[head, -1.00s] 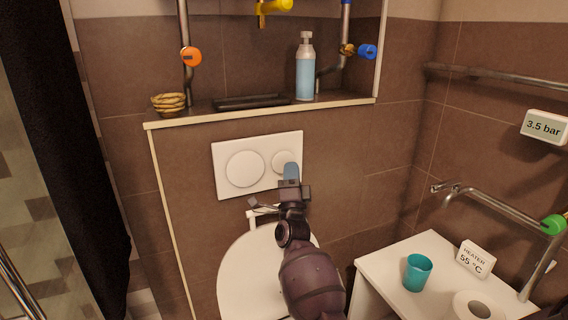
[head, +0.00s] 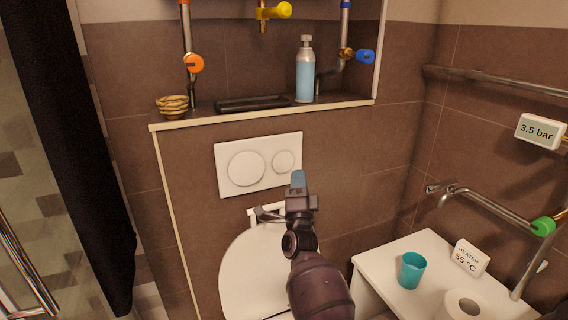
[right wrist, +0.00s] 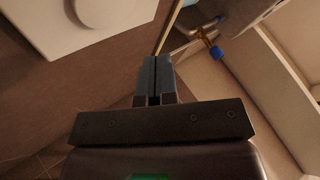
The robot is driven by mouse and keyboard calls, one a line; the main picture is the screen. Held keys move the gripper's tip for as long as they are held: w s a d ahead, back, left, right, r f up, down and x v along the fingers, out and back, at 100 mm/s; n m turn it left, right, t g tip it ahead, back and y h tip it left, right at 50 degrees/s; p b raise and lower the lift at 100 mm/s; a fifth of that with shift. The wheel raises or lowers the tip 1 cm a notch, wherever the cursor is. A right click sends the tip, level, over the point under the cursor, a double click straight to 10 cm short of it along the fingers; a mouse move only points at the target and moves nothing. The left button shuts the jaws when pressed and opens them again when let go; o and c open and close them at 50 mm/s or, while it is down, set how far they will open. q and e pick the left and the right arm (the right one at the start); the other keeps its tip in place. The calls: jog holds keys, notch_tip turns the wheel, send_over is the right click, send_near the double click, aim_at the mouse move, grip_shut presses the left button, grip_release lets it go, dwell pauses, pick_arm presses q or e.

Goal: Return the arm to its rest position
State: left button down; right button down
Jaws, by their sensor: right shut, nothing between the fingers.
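My right gripper (head: 298,180) is in the middle of the head view, in front of the tiled wall below the white flush plate (head: 258,164). Its blue-grey fingers are shut with nothing between them. The right wrist view shows the closed fingers (right wrist: 155,78) side by side, with part of the flush plate (right wrist: 75,25) at the upper left. The gripper overlaps the right side of the toilet (head: 250,265) in the head view, and the arm hides part of it. My left gripper is not in view.
A ledge (head: 350,103) above holds a soap bottle (head: 305,72), a woven basket (head: 172,106) and a black tray (head: 252,103). At right, a white cabinet (head: 385,262) carries a teal cup (head: 412,270) and a paper roll (head: 462,306). A rail (head: 495,82) runs along the right wall.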

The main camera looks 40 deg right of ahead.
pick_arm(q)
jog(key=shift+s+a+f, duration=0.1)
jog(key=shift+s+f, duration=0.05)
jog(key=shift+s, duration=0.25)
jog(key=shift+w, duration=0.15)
